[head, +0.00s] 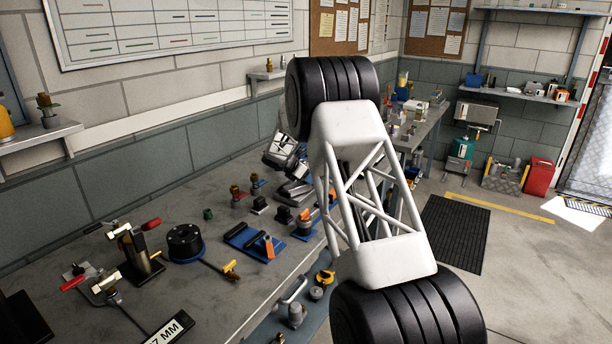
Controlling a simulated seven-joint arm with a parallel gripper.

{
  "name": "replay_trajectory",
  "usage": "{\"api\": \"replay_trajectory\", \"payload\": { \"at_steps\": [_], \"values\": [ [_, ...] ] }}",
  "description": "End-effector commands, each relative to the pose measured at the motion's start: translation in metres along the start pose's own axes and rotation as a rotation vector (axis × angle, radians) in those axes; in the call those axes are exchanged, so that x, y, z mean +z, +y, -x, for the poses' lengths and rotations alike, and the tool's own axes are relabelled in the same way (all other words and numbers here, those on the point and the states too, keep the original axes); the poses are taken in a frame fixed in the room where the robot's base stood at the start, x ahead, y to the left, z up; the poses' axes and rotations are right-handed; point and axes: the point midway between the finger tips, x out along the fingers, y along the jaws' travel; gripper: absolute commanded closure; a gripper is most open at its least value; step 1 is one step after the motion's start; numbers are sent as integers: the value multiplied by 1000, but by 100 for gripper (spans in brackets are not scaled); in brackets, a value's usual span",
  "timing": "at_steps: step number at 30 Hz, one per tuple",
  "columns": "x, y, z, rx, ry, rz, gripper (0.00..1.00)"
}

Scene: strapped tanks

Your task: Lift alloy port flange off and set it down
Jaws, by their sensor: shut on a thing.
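My gripper (293,188) is small in the head view, low over the bench, just left of my white truss arm link. That link and its black ribbed joints cover part of the view beyond it. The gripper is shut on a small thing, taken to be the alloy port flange. The flange itself cannot be made out, as it is too small and partly hidden. I cannot tell whether it still touches what it sat on. Small dark and orange fittings (305,222) stand on the bench close below the gripper.
The grey workbench (215,235) runs along the wall. Bare bench shows left of the gripper.

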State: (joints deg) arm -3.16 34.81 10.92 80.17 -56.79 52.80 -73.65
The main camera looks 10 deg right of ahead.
Motion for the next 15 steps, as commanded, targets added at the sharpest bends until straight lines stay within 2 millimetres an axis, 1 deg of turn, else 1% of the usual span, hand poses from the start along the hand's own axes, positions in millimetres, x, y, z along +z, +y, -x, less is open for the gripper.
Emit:
{"api": "replay_trajectory", "payload": {
  "at_steps": [9,10,15],
  "values": [
    [0,0,0,1,-1,0,100],
    [0,0,0,1,-1,0,51],
    [0,0,0,1,0,0,25]
  ]
}}
